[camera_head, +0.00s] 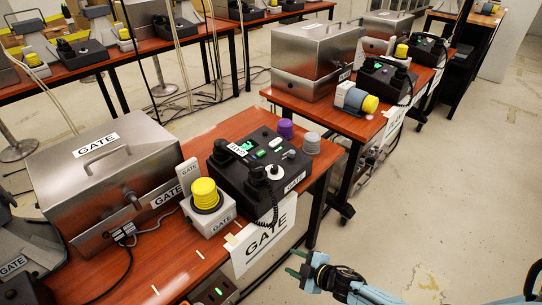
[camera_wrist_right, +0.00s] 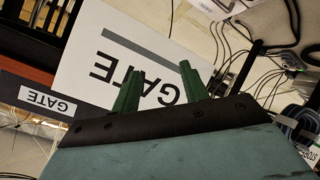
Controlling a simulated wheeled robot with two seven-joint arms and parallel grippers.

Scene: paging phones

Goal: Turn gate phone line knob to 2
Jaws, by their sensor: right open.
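The gate phone (camera_head: 240,178) is a black box with a handset, a coiled cord and a GATE label on the near table. Its top carries a small lit green display, buttons and a small pale knob (camera_head: 290,154) near its right side. I cannot read the knob's setting. My right gripper (camera_head: 293,262) is low at the right, in front of the table edge and apart from the phone. Its two green fingers are spread and empty. In the right wrist view the fingers (camera_wrist_right: 160,70) stand before a white GATE sign (camera_wrist_right: 120,58). My left gripper is out of view.
A yellow-topped button box (camera_head: 208,206) and a steel GATE case (camera_head: 105,180) stand left of the phone. A purple cap (camera_head: 285,128) and a grey one (camera_head: 311,144) are at its far right. The GATE sign (camera_head: 265,235) hangs at the table edge. Floor at right is clear.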

